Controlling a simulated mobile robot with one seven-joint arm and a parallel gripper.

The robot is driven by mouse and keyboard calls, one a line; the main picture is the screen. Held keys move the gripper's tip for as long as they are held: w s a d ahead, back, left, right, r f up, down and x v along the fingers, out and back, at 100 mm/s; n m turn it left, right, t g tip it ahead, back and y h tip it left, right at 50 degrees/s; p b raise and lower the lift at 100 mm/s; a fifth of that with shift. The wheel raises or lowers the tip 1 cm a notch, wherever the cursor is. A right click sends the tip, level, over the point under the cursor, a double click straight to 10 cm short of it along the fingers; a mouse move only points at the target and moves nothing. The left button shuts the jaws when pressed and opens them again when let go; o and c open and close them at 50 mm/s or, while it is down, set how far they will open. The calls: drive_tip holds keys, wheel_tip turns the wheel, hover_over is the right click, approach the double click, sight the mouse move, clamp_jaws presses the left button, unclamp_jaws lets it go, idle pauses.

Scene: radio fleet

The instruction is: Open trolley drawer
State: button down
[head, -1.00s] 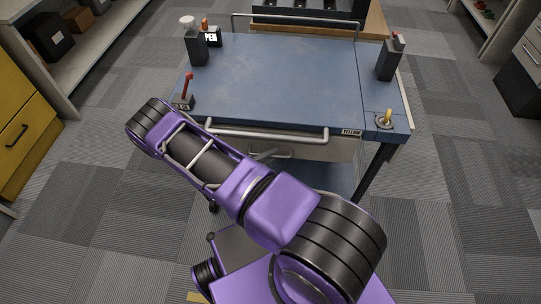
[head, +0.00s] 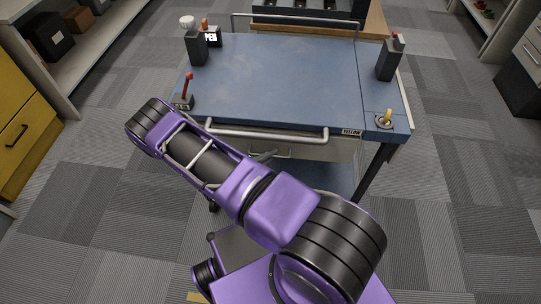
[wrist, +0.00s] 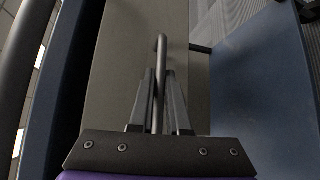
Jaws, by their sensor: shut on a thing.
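The trolley (head: 275,80) has a blue top and stands in front of me. Its pale drawer front (head: 325,151) shows below the top's near edge, partly hidden by my purple arm. In the wrist view the drawer front (wrist: 125,50) fills the middle as a grey-beige panel. The drawer handle (wrist: 161,60), a thin bar, runs between the two fingers of my gripper (wrist: 160,90), which is shut on it. In the head view my gripper is mostly hidden behind my arm. I cannot see a clear gap that shows the drawer pulled out.
A push bar (head: 270,133) runs along the trolley's near edge, above the drawer. A red-tipped lever (head: 187,92) and a yellow toggle (head: 386,119) stand on the top's near corners. A yellow cabinet (head: 22,120) is at the left. Carpet floor is clear on both sides.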

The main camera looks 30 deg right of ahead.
drive_tip(key=shift+a, duration=0.1)
idle(0.5)
drive_tip(key=s+a, duration=0.6)
drive_tip(key=s, duration=0.4)
drive_tip(key=s+a, duration=0.7)
drive_tip(key=s, duration=0.2)
drive_tip(key=shift+s+a, duration=0.15)
drive_tip(key=shift+s, duration=0.2)
drive_tip(key=c, duration=0.9)
unclamp_jaws()
drive_tip(key=b+v, duration=0.2)
drive_tip(key=v, duration=1.5)
drive_tip(key=shift+s+a+r, duration=0.1)
drive_tip(key=shift+a, duration=0.1)
